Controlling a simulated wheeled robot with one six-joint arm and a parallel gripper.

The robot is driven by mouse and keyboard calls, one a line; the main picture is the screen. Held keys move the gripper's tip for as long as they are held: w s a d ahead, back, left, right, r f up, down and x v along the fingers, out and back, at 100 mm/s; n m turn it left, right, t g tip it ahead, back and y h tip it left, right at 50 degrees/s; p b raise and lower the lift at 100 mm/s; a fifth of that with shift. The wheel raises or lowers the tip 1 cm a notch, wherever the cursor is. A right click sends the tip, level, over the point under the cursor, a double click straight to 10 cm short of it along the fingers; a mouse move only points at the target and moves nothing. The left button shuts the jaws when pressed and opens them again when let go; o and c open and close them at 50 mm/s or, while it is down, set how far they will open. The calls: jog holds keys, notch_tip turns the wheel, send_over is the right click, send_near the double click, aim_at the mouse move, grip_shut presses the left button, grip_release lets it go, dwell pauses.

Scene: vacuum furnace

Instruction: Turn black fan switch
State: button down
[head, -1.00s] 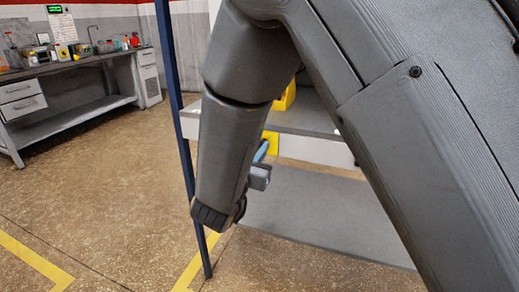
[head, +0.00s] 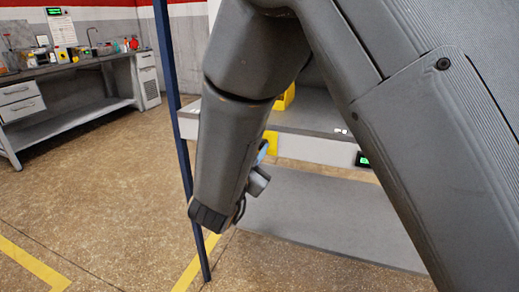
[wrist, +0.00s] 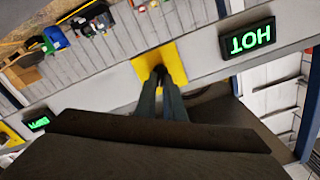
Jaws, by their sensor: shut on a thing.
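In the wrist view, which is upside down, a black fan switch (wrist: 159,70) sits on a square yellow plate (wrist: 181,62) on a pale panel. The two dark fingers of my gripper (wrist: 160,80) run up to the switch and are shut on it. The fingertips cover much of the switch, so its exact angle is hard to tell. In the head view, my arm hides the switch and most of the gripper. Part of the yellow plate (head: 271,143) shows just right of my forearm.
A dark blue post (head: 175,120) stands left of my arm. A grey workbench (head: 75,80) is far left, with open floor between.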

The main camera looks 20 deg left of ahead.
jog(key=c, duration=1.9)
grip_release()
jog(key=shift+o, duration=0.2)
jog(key=s, duration=0.7)
jog(key=shift+s+a, duration=0.35)
jog(key=shift+s, duration=0.05)
